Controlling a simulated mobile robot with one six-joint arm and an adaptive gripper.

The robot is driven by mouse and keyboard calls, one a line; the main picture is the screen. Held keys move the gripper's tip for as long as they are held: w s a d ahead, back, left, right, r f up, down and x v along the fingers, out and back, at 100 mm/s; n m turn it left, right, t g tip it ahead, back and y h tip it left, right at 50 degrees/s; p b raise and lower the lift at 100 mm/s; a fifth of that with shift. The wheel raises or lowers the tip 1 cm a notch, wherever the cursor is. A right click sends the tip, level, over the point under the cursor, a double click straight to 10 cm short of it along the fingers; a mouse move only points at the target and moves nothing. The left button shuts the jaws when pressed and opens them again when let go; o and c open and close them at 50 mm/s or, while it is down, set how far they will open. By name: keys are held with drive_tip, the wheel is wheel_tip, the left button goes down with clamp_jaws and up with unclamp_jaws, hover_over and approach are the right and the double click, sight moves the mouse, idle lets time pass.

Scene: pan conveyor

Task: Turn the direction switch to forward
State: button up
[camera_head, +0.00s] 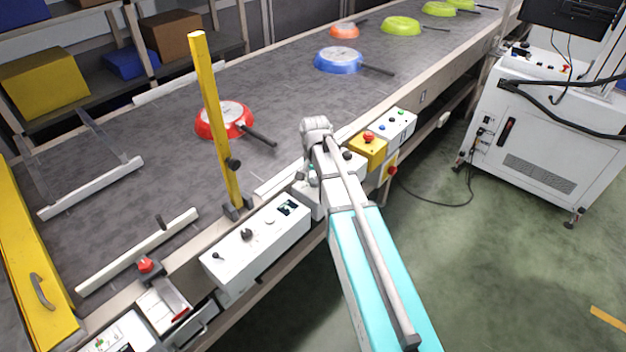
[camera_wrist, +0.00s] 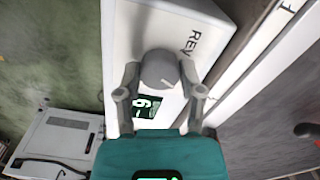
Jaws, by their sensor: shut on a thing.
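In the wrist view, my gripper (camera_wrist: 160,84) has its two fingers closed around the sides of a round grey switch knob (camera_wrist: 160,66). The knob sits on a white control box (camera_wrist: 133,30). The letters "REV" are printed beside the knob, and a green-lit display (camera_wrist: 146,106) sits just below it. A short pale mark shows on the knob, but I cannot tell its exact setting. The word for forward is not visible. In the head view, my arm hides most of the gripper and the knob at the conveyor's near edge.
The conveyor belt (camera_head: 290,95) carries a red pan (camera_head: 220,119), a blue pan (camera_head: 338,60) and others farther back. A yellow post (camera_head: 216,120) stands left of my arm. A yellow stop-button box (camera_head: 368,149) is close on the right. Open floor (camera_head: 480,240) lies right.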

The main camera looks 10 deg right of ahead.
drive_tip(key=shift+s+m, duration=0.2)
drive_tip(key=shift+m, duration=1.4)
drive_tip(key=o, duration=1.2)
drive_tip(key=shift+w, duration=0.1)
drive_tip(key=shift+w+r, duration=0.1)
drive_tip(key=shift+r, duration=0.05)
